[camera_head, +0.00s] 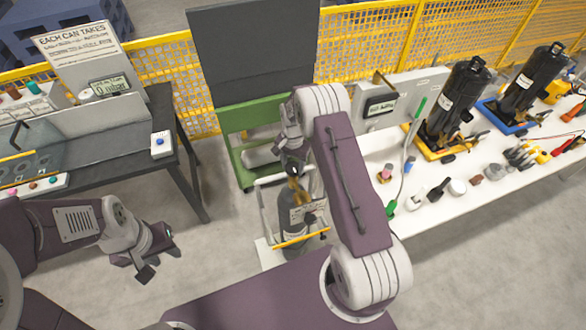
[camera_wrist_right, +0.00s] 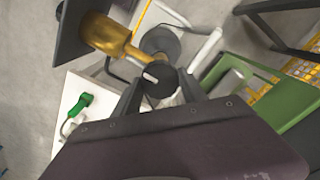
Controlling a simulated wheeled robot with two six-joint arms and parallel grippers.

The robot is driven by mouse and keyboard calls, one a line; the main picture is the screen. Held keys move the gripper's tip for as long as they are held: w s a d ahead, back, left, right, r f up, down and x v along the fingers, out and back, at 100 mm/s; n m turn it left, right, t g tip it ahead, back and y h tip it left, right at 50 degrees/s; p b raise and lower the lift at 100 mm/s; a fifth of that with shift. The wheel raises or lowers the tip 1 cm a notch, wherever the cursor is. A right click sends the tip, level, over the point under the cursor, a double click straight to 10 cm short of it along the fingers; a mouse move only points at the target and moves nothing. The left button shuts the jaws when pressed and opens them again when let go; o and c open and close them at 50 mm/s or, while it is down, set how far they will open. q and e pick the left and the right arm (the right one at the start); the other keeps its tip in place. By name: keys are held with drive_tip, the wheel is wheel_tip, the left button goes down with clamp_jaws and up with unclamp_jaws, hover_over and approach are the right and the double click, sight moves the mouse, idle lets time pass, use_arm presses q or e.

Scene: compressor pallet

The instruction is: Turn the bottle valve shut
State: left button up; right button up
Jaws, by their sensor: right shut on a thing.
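The gas bottle (camera_head: 293,217) is dark grey with a pale label and stands upright in a white-framed trolley, in the middle of the head view. Its brass valve (camera_head: 297,188) shows at the top; the brass body also shows in the right wrist view (camera_wrist_right: 105,36). My right gripper (camera_wrist_right: 160,88) is shut on the black valve knob (camera_wrist_right: 159,79), which carries a pale mark. In the head view my right gripper (camera_head: 290,158) is above the bottle, partly covered by its own arm. My left gripper (camera_head: 157,266) hangs at lower left, away from the bottle; its jaw gap is unclear.
A green cart (camera_head: 240,168) with a dark panel stands behind the bottle. A white table (camera_head: 435,225) with black compressors and tools is at right. A dark bench (camera_head: 165,120) with a gauge display is at left. Yellow mesh fence (camera_head: 160,62) runs behind.

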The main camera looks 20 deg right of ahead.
sight(293, 167)
drive_tip(key=o, duration=1.4)
drive_tip(key=shift+c, duration=0.2)
drive_tip(key=shift+r, duration=0.1)
wheel_tip(293, 167, up, 8)
drive_tip(key=b, duration=0.3)
drive_tip(key=shift+r, duration=0.5)
